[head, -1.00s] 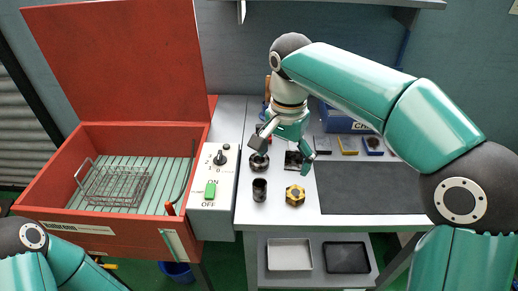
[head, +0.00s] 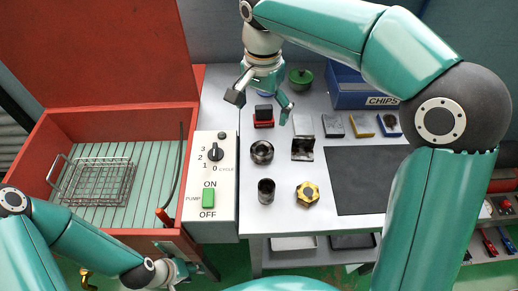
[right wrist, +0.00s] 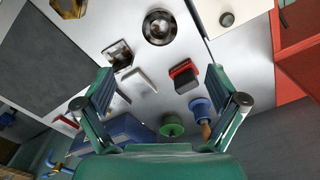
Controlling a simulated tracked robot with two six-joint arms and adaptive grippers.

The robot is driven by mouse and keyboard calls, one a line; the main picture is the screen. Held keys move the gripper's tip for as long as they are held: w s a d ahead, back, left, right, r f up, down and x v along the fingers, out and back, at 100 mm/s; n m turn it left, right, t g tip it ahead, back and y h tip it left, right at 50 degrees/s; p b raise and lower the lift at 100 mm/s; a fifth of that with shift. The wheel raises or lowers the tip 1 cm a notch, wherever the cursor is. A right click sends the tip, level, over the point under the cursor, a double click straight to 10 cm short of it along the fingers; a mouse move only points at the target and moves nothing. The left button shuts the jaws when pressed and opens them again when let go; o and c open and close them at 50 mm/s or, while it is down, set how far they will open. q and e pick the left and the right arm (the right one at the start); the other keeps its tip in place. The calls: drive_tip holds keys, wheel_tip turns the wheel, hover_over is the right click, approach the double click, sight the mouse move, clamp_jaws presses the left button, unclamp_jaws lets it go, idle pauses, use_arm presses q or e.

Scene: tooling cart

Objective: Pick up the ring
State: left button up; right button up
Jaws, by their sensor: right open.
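The ring (head: 262,152) is a dark metal ring lying flat on the light bench top, right of the control panel. It also shows in the right wrist view (right wrist: 160,27), at the top middle. My right gripper (head: 261,106) is open and empty above the back of the bench, farther back than the ring. In the right wrist view its fingers (right wrist: 145,77) are spread wide, and the ring lies beyond their tips, apart from them. My left gripper (head: 178,271) is low at the bottom, in front of the red washer; its jaws are unclear.
A red-and-black block (head: 263,123) lies behind the ring. A dark cylinder (head: 266,192) and a yellow knobbed part (head: 307,194) lie nearer the front. A dark square part (head: 302,149) is to the right. A black mat (head: 365,180) lies farther right. The red washer (head: 95,118) stands left.

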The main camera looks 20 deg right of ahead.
hover_over(262, 149)
drive_tip(key=f, duration=0.8)
drive_tip(key=shift+s+d+f, duration=0.2)
drive_tip(key=shift+s+f, duration=0.15)
drive_tip(key=shift+f, duration=0.05)
drive_tip(key=shift+w+a+f, duration=0.15)
drive_tip(key=shift+f, duration=1.2)
drive_tip(key=shift+w+a+f, duration=0.1)
drive_tip(key=shift+w+f, duration=0.05)
drive_tip(key=shift+f, duration=1.2)
drive_tip(key=c, duration=1.5)
